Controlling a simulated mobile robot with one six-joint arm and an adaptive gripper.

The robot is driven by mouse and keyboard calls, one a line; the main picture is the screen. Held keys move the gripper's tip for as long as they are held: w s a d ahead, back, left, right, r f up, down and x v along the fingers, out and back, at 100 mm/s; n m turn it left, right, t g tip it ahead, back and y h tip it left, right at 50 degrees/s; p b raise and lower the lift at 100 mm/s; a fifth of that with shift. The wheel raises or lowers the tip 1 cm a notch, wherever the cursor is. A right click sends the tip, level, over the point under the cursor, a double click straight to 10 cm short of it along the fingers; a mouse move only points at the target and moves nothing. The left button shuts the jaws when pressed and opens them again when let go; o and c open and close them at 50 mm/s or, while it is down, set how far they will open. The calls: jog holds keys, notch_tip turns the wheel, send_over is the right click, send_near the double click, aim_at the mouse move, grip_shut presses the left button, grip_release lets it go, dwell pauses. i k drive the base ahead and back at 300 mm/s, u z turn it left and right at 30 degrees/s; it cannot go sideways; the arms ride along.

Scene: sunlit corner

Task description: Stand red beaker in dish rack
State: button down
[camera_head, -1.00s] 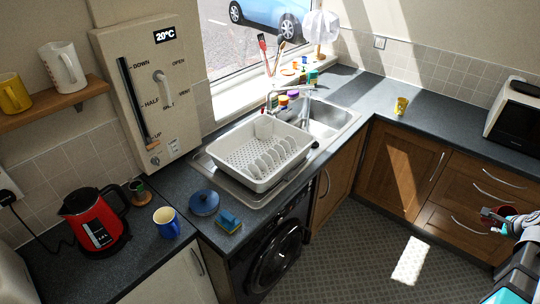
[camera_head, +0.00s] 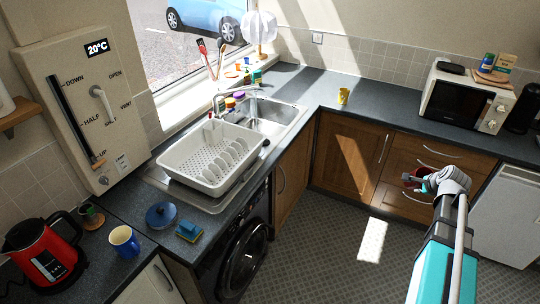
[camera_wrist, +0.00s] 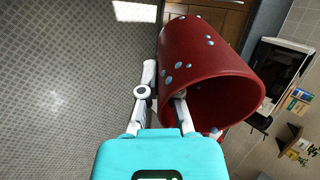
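The red beaker (camera_wrist: 205,48) has pale blue dots and fills the upper right of the wrist view, lying tilted with its open mouth towards the camera. My gripper (camera_wrist: 164,88) is shut on its wall, one finger inside the mouth and one outside. In the head view my gripper (camera_head: 412,181) is at the right, above the floor in front of the wooden drawers, and only a little red of the beaker shows there. The white dish rack (camera_head: 212,189) stands on the sink's drainer at the left centre, far from my gripper. Its white plate slots look empty.
A blue lid (camera_head: 161,215), a sponge (camera_head: 189,231), a blue mug (camera_head: 124,241) and a red kettle (camera_head: 42,250) stand on the counter near the rack. A yellow cup (camera_head: 343,96) is on the back counter. A microwave (camera_head: 463,101) stands at right. The floor (camera_head: 320,255) is clear.

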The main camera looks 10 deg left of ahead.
aim_at(184, 168)
jog(key=u, duration=1.65)
jog(key=i, duration=1.05)
jog(key=u, duration=0.05)
